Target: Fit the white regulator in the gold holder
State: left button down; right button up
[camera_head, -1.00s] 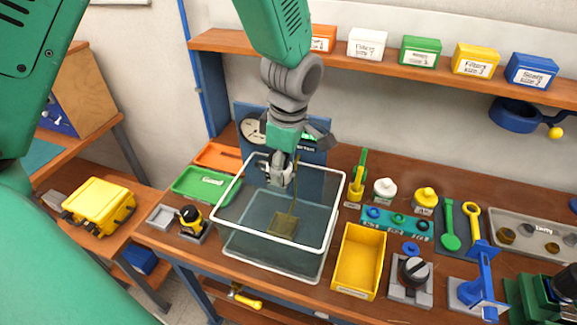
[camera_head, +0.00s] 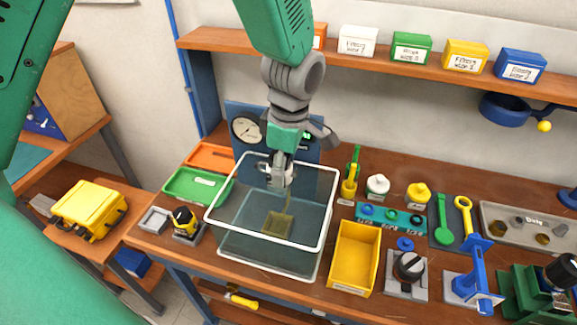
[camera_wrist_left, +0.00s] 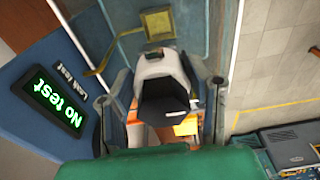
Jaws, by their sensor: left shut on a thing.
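My left gripper (camera_head: 278,176) reaches down from above into the mouth of a clear, white-rimmed tank (camera_head: 325,215). It is shut on the white regulator (camera_wrist_left: 162,65), which shows white with a black end between the two fingers in the left wrist view. In the head view the regulator is small and partly hidden by the gripper. The gold holder (camera_head: 278,224) stands low in the tank with a thin upright part. It also shows as a gold frame in the wrist view (camera_wrist_left: 157,24), beyond the regulator and apart from it. My right gripper is not in view.
The tank's rim and walls surround the holder. A panel with a gauge (camera_head: 246,129) stands behind it. A green tray (camera_head: 198,186) lies left, a yellow bin (camera_head: 355,258) right. Several tools and knobs fill the bench's right side. A shelf (camera_head: 400,72) with boxes runs above.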

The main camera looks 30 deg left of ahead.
pick_arm(q)
jog(key=shift+a, duration=0.3)
jog(key=shift+d, duration=1)
jog(key=shift+a+f, duration=0.3)
jog(key=shift+a, duration=0.2)
jog(key=shift+a+f, duration=0.35)
jog(key=shift+a, duration=0.45)
jog(key=shift+d+r, duration=0.1)
jog(key=shift+d, duration=0.85)
jog(key=shift+a, duration=0.4)
jog(key=shift+a+f, duration=0.5)
jog(key=shift+a, duration=0.4)
jog(key=shift+d+f+b, duration=0.1)
jog(key=shift+d+b, duration=0.2)
jog(key=shift+d, duration=0.15)
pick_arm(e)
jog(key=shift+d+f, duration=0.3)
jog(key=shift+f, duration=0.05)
